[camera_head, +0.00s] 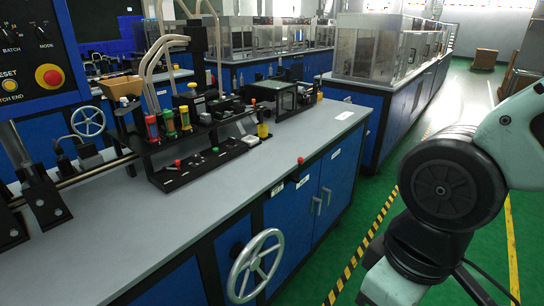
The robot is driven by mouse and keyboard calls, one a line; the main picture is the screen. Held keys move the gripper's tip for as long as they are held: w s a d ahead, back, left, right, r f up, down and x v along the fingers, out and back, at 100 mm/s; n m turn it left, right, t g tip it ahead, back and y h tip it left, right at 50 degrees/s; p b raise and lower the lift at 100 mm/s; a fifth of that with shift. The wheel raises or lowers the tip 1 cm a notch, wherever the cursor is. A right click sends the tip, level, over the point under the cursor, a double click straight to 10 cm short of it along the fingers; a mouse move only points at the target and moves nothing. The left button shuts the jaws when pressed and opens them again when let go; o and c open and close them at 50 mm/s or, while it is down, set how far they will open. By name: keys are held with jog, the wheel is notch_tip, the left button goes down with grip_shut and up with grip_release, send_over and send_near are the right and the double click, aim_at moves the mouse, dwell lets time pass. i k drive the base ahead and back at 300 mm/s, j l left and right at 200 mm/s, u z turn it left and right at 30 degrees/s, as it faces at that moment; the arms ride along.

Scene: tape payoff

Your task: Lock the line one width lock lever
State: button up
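I cannot tell for sure which part is the line one width lock lever. A small red knob (300,160) sits at the front edge of the grey bench (190,215), above the blue cabinet doors. A black panel (205,165) on the bench carries small red-topped controls. My arm fills the right side, over the floor and apart from the bench. My gripper is out of view.
A large silver handwheel (256,266) sticks out from the bench front. A control panel (35,50) with a red button stands at upper left. A second bench with clear enclosures (365,50) stands behind. The green aisle (400,185) with yellow-black striping is clear beside the bench.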

aim_at(297, 179)
jog(key=l+u, duration=0.35)
jog(key=k+l+u, duration=0.1)
jog(key=l+u, duration=0.25)
jog(key=l, duration=0.15)
